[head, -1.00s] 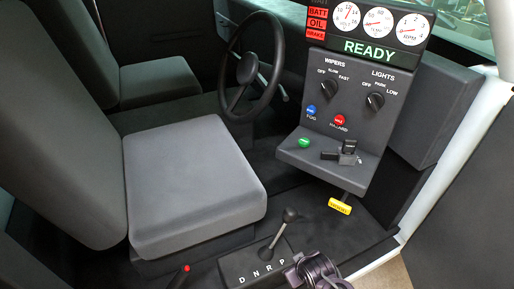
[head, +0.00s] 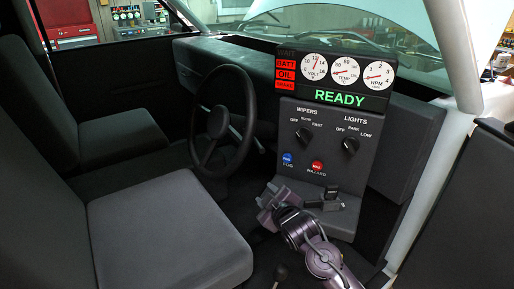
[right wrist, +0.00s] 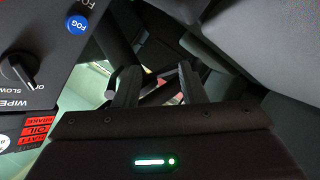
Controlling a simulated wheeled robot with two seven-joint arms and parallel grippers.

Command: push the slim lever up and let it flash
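A slim lever (head: 258,144) sticks out to the right from behind the black steering wheel (head: 219,122); only its outer end shows past the rim. My right gripper (head: 266,203) is below the lever and apart from it, in front of the lower console. In the right wrist view its two dark fingers (right wrist: 157,86) stand apart with a gap between them, and nothing is held. Thin dark shapes beyond the fingers are too unclear to name. My left gripper is not in view.
The console (head: 330,133) with wiper and light knobs, a blue FOG button (head: 287,159) and a red HAZARD button (head: 317,167) stands right of the wheel. The READY display (head: 339,98) is lit green. A grey seat (head: 165,245) fills the lower left.

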